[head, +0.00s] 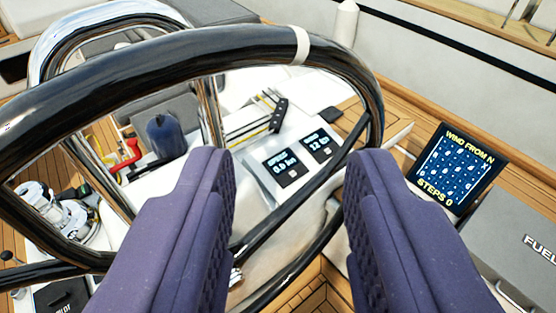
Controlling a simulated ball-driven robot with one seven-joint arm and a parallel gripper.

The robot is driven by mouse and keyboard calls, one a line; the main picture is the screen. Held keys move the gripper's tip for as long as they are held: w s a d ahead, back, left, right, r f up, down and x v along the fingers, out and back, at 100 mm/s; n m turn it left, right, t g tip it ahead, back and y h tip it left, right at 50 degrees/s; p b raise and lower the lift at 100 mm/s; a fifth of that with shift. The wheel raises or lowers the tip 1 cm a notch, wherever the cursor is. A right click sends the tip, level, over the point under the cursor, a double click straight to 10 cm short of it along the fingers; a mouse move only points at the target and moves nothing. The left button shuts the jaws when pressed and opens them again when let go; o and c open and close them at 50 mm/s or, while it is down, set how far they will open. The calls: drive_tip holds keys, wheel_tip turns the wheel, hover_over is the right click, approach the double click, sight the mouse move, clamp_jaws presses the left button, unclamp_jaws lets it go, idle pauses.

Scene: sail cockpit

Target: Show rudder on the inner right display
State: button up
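Two small black displays sit side by side on the white console beyond the steering wheel. The left one (285,167) seems to read SPEED 0.0 kn, and the right one (319,144) shows a small heading over about 12. Each has a pale button at its lower edge. Neither shows the word rudder. I cannot tell which of them is the inner right display. My gripper (290,162) is open and empty. Its two purple padded fingers frame the displays from the near side, apart from them.
The black steering wheel (170,62) arches over the console, its rim and spokes close to my fingers. A larger screen (455,168) reads WIND FROM N, STEPS 0. A grey FUEL box (515,235) stands right. A winch (58,215) and red handle (125,155) are left.

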clamp_jaws()
idle(1.6)
